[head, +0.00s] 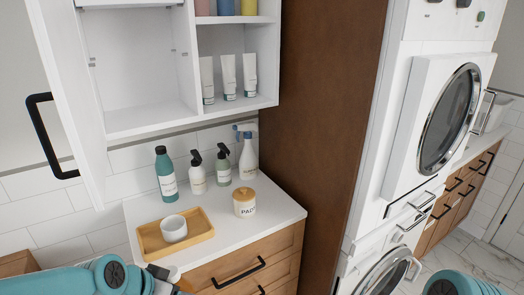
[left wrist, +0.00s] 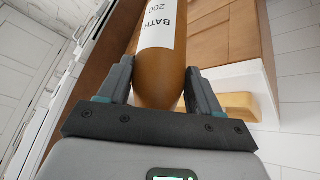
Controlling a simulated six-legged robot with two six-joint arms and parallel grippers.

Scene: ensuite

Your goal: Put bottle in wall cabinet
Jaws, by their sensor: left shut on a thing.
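The bottle (left wrist: 160,72) is amber-brown with a white label reading "BATH 200". In the left wrist view it sits between the two fingers of my left gripper (left wrist: 162,88), which is shut on it. In the head view my left gripper (head: 165,279) is at the bottom edge, in front of the counter and below the cabinet; the bottle is mostly hidden or cut off there. The white wall cabinet (head: 152,118) is at upper left, its door (head: 70,70) swung open to the left. Its left compartment looks empty. My right gripper is out of view.
The cabinet's right side holds several white tubes (head: 229,77). On the counter (head: 275,211) stand a teal bottle (head: 166,175), pump and spray bottles, a lidded jar (head: 245,204) and a wooden tray (head: 150,239) with a white cup (head: 174,228). A brown panel (head: 315,120) stands right of the cabinet.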

